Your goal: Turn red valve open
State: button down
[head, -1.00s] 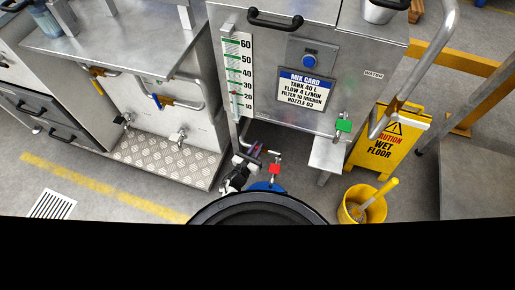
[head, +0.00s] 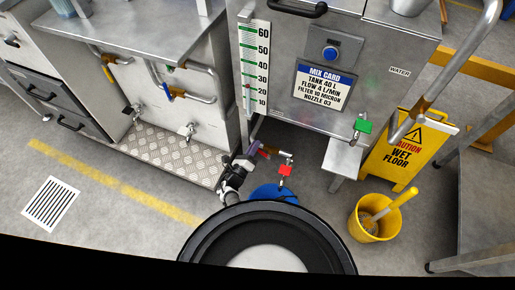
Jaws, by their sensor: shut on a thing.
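The red valve's lever (head: 266,152) shows as a small red-orange bar on a tap under the steel tank. A red tag (head: 285,171) hangs below the tap's metal spout. My gripper (head: 254,149) reaches in from the lower left and is shut on the left end of the lever. The fingertips are small and dark here, so the exact grip is hard to see. A blue container (head: 274,193) stands below the tap, partly hidden by my round black body part in front.
The steel tank (head: 395,95) with a level gauge hangs over the tap. A green-tagged tap (head: 362,126) is at its right. A yellow bucket (head: 372,225) and wet-floor sign (head: 407,150) stand right. A treadplate step (head: 170,150) is left.

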jog(key=shift+w+a+f+n+y+b, duration=0.2)
jog(key=shift+f+n+b, duration=0.25)
jog(key=shift+n, duration=0.45)
jog(key=shift+w+a+f+n+y+b, duration=0.1)
jog(key=shift+a+f+n+b, duration=0.3)
jog(key=shift+n, duration=0.5)
jog(key=shift+d+t, duration=0.1)
jog(key=shift+t, duration=0.2)
jog(key=c, duration=1.5)
grip_release()
jog(key=shift+f, duration=0.1)
jog(key=shift+s+f, duration=0.1)
jog(key=shift+s, duration=0.1)
